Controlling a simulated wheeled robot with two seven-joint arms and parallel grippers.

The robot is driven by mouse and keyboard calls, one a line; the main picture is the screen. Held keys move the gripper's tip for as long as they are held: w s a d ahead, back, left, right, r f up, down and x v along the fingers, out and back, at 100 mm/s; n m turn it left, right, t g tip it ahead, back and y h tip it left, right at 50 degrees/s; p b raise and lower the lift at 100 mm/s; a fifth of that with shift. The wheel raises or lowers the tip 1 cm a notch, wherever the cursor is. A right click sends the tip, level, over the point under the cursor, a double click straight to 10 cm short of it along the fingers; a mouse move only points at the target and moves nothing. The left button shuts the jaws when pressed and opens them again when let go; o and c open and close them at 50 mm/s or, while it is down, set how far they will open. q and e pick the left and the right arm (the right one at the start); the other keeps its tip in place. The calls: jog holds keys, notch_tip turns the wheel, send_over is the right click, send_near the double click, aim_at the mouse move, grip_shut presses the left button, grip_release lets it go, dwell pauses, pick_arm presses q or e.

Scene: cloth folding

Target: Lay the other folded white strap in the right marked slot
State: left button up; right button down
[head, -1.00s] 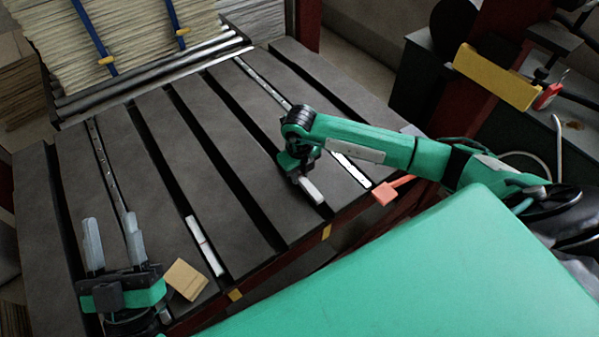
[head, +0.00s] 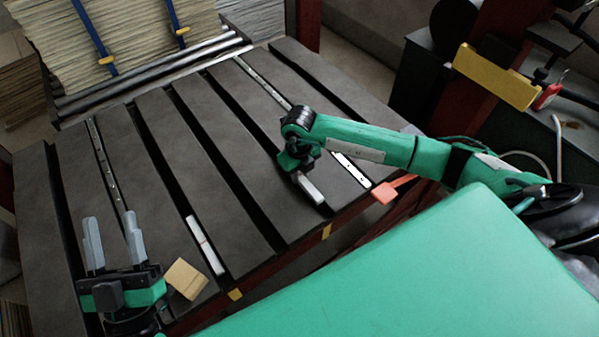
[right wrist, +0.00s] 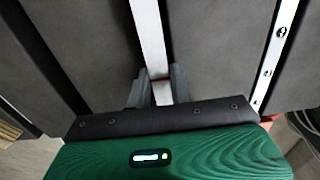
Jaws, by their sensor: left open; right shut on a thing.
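One white strap (head: 205,245) with a thin red line across it lies in a dark slot at the left front of the slatted table. My right gripper (head: 312,190) is low over the front part of the table, near the right yellow edge mark (head: 326,232). In the right wrist view its fingers (right wrist: 158,92) are shut on the other white strap (right wrist: 148,35), which runs away from me along the gap between two dark slats. In the head view the gripper and arm mostly hide that strap. My left gripper (head: 113,242) is open and empty at the left front, fingers pointing up the picture.
A small wooden block (head: 186,279) lies beside my left gripper. A metal rail with holes (head: 350,170) runs right of my right gripper; it also shows in the right wrist view (right wrist: 267,70). An orange handle (head: 392,190) sticks out at the front edge. Strapped sheets (head: 130,35) stand behind.

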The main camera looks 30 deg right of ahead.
dwell(0.3)
jog(key=c, duration=1.2)
grip_release()
jog(key=shift+r+p, duration=3.05)
jog(key=shift+r, duration=1)
jog(key=shift+f, duration=0.1)
